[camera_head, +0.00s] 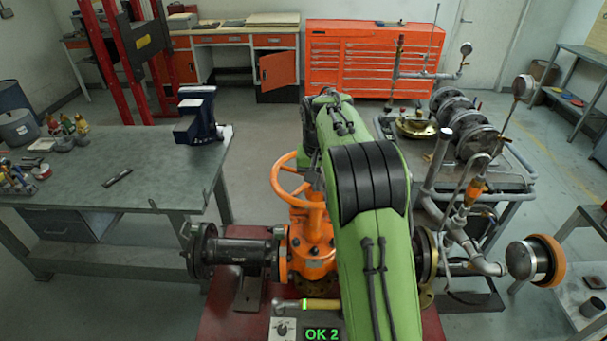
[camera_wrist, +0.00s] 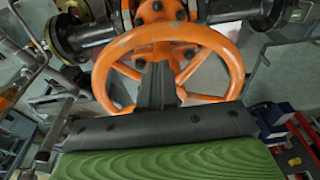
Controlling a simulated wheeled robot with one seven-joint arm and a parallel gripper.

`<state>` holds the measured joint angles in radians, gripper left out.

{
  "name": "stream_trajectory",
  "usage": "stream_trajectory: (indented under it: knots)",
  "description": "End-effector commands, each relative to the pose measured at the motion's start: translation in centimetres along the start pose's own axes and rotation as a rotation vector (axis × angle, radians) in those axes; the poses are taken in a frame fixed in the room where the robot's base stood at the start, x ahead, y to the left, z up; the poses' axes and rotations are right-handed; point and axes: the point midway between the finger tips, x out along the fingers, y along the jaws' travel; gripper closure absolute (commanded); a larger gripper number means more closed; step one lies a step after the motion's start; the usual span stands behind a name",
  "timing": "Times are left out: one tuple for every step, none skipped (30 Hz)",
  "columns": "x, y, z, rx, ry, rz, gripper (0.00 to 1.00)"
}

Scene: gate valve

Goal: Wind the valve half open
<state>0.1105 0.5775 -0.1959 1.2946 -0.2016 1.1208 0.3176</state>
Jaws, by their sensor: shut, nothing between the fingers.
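The orange gate valve (camera_head: 312,250) stands upright in a dark pipe line, with its orange handwheel (camera_head: 281,187) on top. My green arm hides the wheel's right part in the head view. In the wrist view the handwheel (camera_wrist: 232,62) fills the upper middle, with the valve's orange body (camera_wrist: 158,10) beyond it. My gripper (camera_wrist: 157,68) is shut, its dark fingers pressed together and empty. The fingers overlap the wheel's near rim and spokes in the picture. I cannot tell whether they touch it or reach between the spokes. The head view hides my gripper behind the arm.
A display (camera_head: 322,334) reading "OK 2" stands in front of the valve. A grey workbench (camera_head: 100,180) with a blue vise (camera_head: 198,115) is at left. A cart (camera_head: 510,178) with pipes and gauges is at right. A red tool chest (camera_head: 370,55) stands behind.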

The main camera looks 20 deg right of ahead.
Motion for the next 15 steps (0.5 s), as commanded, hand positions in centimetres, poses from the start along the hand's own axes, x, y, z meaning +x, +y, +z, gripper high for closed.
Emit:
stream_trajectory:
  knots:
    - [0.0, 0.0, 0.0, 0.000, 0.000, 0.000, 1.00]
    - [0.0, 0.0, 0.0, 0.000, 0.000, 0.000, 1.00]
    - [0.0, 0.0, 0.0, 0.000, 0.000, 0.000, 1.00]
    - [0.0, 0.0, 0.0, 0.000, 0.000, 0.000, 1.00]
    - [0.0, 0.0, 0.0, 0.000, 0.000, 0.000, 1.00]
    - [0.0, 0.0, 0.0, 0.000, 0.000, 0.000, 1.00]
    - [0.0, 0.0, 0.0, 0.000, 0.000, 0.000, 1.00]
    - [0.1, 0.0, 0.0, 0.000, 0.000, 0.000, 1.00]
    - [0.2, 0.0, 0.0, 0.000, 0.000, 0.000, 1.00]
    - [0.4, 0.0, 0.1, 0.000, -0.001, 0.000, 1.00]
    - [0.6, 0.0, 0.1, 0.000, -0.001, 0.000, 1.00]
    - [0.8, 0.0, 0.1, 0.000, -0.001, 0.000, 1.00]
    - [1.1, 0.0, 0.2, 0.000, -0.001, 0.000, 1.00]
    - [1.2, 0.0, 0.2, 0.000, -0.001, 0.000, 1.00]
    - [1.5, 0.0, 0.3, -0.001, -0.002, 0.000, 1.00]
